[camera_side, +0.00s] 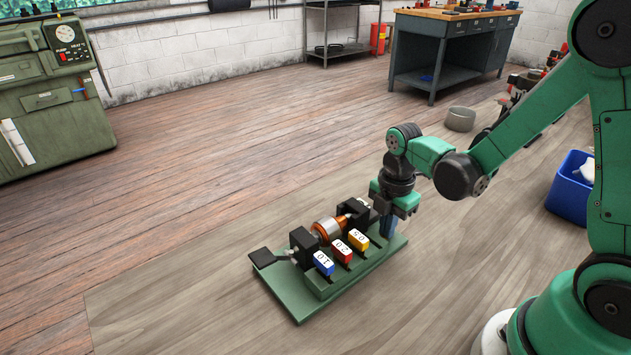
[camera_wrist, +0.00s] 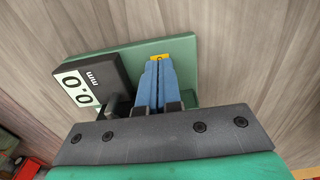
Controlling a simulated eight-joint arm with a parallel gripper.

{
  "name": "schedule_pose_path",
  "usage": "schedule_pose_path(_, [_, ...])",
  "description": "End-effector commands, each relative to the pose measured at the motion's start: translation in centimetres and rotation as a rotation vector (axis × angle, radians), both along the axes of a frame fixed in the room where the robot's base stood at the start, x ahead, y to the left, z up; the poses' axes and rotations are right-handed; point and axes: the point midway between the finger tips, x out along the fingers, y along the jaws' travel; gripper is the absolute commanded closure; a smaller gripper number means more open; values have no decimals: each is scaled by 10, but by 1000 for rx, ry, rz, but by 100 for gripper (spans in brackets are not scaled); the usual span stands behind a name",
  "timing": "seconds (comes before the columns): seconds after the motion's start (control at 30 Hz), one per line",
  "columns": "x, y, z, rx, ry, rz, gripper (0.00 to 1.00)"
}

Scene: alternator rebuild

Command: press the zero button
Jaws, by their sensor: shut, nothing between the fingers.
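A green base plate (camera_side: 380,263) on the floor carries a measuring rig. At its right end is a black readout box; its white display (camera_wrist: 76,88) shows 0.0 mm in the wrist view, and a sliver of it shows in the side view (camera_side: 364,202). I cannot make out a separate zero button in either view. My gripper (camera_side: 387,232) points down over the plate's right end, beside the readout box.
A copper-and-steel rotor (camera_side: 326,230) sits between black supports. Labelled blocks stand along the front: blue 10 (camera_side: 323,263), red 20 (camera_side: 342,251), and yellow 05 (camera_side: 359,238). A blue bin (camera_side: 570,190) stands right; floor left is clear.

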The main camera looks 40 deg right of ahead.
Motion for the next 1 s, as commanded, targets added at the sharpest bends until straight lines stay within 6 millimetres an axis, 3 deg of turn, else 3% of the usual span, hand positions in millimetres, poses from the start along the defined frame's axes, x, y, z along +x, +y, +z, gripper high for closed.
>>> schedule_pose_path(0.03, [0, 0, -7, -2, -12, 0, 100])
schedule_pose_path(0.47, [1, 0, -1, -2, -14, 0, 100])
schedule_pose_path(1.0, [0, 0, 65, -1, -7, 0, 100])
